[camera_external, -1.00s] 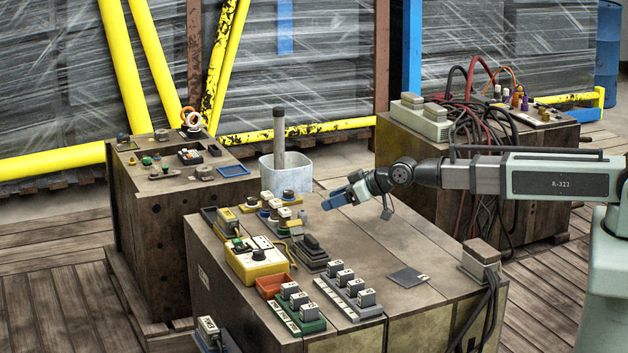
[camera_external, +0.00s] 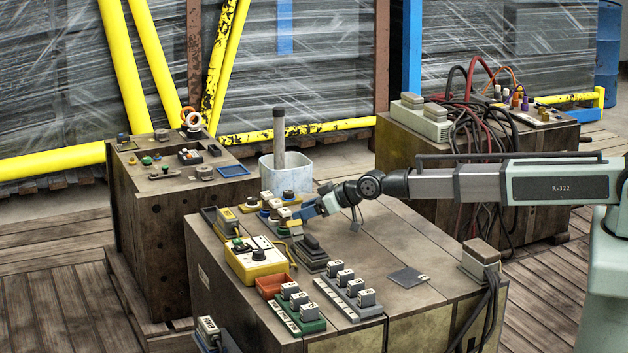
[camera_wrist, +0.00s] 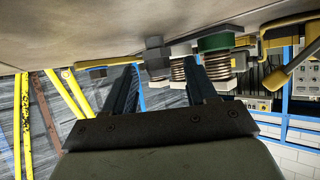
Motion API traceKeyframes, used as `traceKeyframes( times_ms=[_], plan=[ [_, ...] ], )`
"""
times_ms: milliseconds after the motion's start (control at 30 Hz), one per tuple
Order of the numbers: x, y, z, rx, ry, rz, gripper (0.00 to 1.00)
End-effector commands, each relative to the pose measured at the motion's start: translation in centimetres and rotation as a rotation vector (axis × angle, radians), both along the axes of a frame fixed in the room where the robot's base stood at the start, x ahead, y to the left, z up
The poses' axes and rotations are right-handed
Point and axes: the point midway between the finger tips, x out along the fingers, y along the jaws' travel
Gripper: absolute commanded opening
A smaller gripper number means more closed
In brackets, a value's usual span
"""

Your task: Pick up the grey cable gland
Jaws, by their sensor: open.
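A small dark grey faceted piece, which looks like the grey cable gland (camera_wrist: 155,56), shows in the wrist view against the bench top, which runs along the top of that picture. It appears between my gripper's two dark fingers (camera_wrist: 161,72), slightly beyond the tips. The fingers are apart, and I see no contact with the piece. In the external view my gripper (camera_external: 307,211) is low over the bench, beside the right end of a group of small fittings (camera_external: 276,207). I cannot make out the gland there; the gripper or the fittings may hide it.
Ribbed fittings (camera_wrist: 178,68) and a green-topped one (camera_wrist: 215,43) stand close by on the right in the wrist view. A yellow control box (camera_external: 258,262), an orange tray (camera_external: 273,287) and a white bucket (camera_external: 286,175) stand near. The bench's right half is mostly clear.

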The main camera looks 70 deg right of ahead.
Motion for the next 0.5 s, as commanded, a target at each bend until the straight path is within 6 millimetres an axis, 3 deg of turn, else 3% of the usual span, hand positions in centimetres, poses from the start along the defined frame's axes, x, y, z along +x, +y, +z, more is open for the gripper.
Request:
traceKeyframes(
  times_ms=[100,500],
  plan=[
    [-0.06,0.00,0.03,0.000,0.000,0.000,0.55],
    [-0.07,0.00,0.05,0.000,0.000,0.000,0.17]
  ],
)
